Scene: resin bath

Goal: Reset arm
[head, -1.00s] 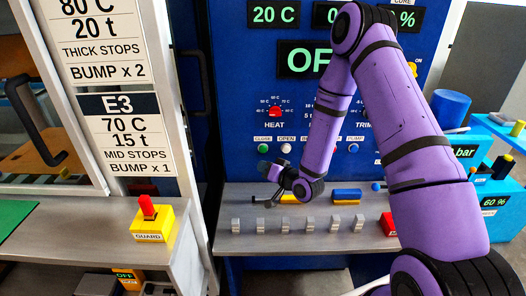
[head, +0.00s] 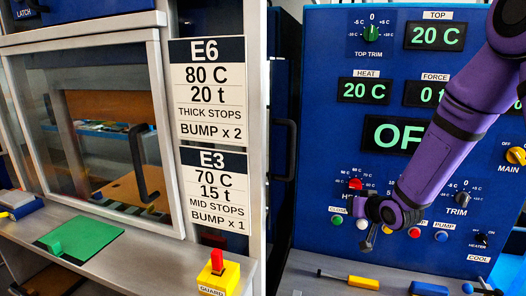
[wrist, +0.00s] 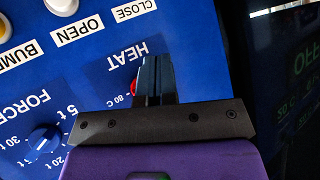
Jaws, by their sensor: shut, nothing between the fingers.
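My gripper (head: 367,243) hangs in front of the blue control panel (head: 318,120) in the head view. It is just below the red HEAT knob (head: 355,184) and over the row of buttons, and its fingers point down. In the wrist view my gripper (wrist: 155,78) has its two dark fingers together with nothing between them. The red HEAT knob shows partly behind the fingers there (wrist: 134,85). The blue FORCE knob (wrist: 43,138) is to the left in that view. I cannot tell whether the fingers touch the panel.
A grey shelf with a yellow block (head: 364,282) and a blue block (head: 428,289) lies below the panel. A yellow GUARD switch box (head: 218,275) stands on the left bench. A clear guard door with a black handle (head: 143,165) is at the left.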

